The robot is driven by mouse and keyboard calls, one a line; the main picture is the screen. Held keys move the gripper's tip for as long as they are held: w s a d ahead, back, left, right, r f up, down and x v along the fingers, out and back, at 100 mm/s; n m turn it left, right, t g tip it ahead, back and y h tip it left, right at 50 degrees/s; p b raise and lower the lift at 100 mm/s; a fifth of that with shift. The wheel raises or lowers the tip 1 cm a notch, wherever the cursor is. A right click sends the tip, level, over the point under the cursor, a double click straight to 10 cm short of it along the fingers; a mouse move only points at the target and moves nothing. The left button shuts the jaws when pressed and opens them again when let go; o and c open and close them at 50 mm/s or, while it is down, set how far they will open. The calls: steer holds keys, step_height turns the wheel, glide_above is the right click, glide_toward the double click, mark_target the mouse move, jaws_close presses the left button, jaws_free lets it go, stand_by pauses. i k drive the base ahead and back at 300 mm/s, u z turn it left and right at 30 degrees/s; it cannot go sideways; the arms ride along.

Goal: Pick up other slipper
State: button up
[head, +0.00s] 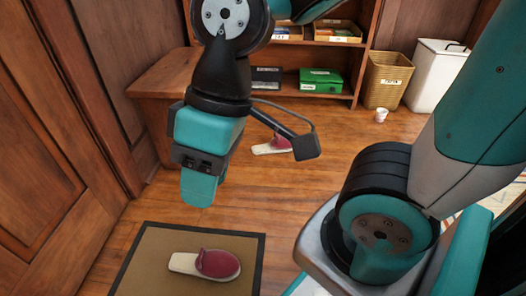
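One red and cream slipper (207,264) lies on the brown mat (146,251) at the bottom of the head view. Another red and cream slipper (270,148) lies on the wood floor farther back, partly hidden behind my arm. My gripper (199,189) hangs pointing down in the air, with the mat slipper lower in the picture and the floor slipper to its right. Its teal fingers overlap from this angle, so the gap between them is hidden. I see nothing held at the fingertips.
A wooden bench (160,82) stands along the left wall. A low shelf (337,96) at the back holds boxes, including a green box (321,80). Floor between is clear.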

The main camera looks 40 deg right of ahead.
mark_target(278, 144)
steer(key=z, duration=1.15)
